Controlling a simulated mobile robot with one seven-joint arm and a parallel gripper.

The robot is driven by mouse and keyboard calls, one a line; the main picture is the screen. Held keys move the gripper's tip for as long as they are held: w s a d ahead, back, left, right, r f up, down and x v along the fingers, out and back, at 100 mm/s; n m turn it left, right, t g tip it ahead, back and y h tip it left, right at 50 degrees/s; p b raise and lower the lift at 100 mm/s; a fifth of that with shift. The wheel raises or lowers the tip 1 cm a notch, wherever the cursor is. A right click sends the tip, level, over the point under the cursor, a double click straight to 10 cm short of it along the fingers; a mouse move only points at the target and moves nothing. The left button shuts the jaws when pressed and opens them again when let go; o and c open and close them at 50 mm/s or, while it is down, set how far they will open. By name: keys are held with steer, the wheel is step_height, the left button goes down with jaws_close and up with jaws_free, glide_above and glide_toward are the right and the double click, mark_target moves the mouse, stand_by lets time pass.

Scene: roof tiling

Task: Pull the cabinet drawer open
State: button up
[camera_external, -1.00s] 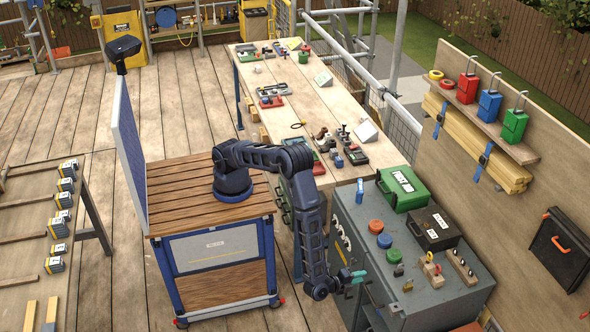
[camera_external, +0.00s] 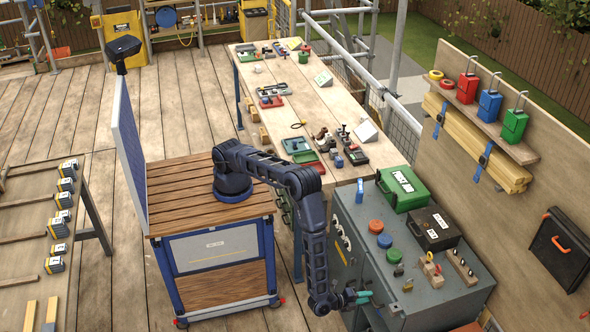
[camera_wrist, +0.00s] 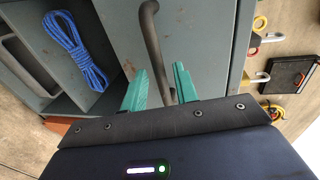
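The grey cabinet (camera_external: 440,299) stands at the lower right in the external view, its front facing my arm. In the wrist view, a grey front panel (camera_wrist: 208,40) carries a dark curved bar handle (camera_wrist: 152,40). My gripper (camera_external: 357,298) is low at the cabinet's front in the external view. In the wrist view, its two teal fingers (camera_wrist: 159,80) are apart, with the handle's lower part running between them. I cannot tell whether either finger touches the handle. The panel looks shut.
An open compartment with a coiled blue rope (camera_wrist: 75,50) lies left of the panel in the wrist view. On the cabinet top are a green first aid box (camera_external: 402,188), a black box (camera_external: 434,228) and small items. A long workbench (camera_external: 320,110) stands behind the cabinet.

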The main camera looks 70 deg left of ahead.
steer(key=shift+x, duration=1.25)
jaws_close()
steer(key=f+v, duration=0.2)
steer(key=v, duration=1)
steer(key=s+f+v, duration=0.1)
steer(key=f+v, duration=0.2)
steer(key=v, duration=1)
steer(key=shift+s+f, duration=0.1)
steer(key=shift+s, duration=0.1)
jaws_free()
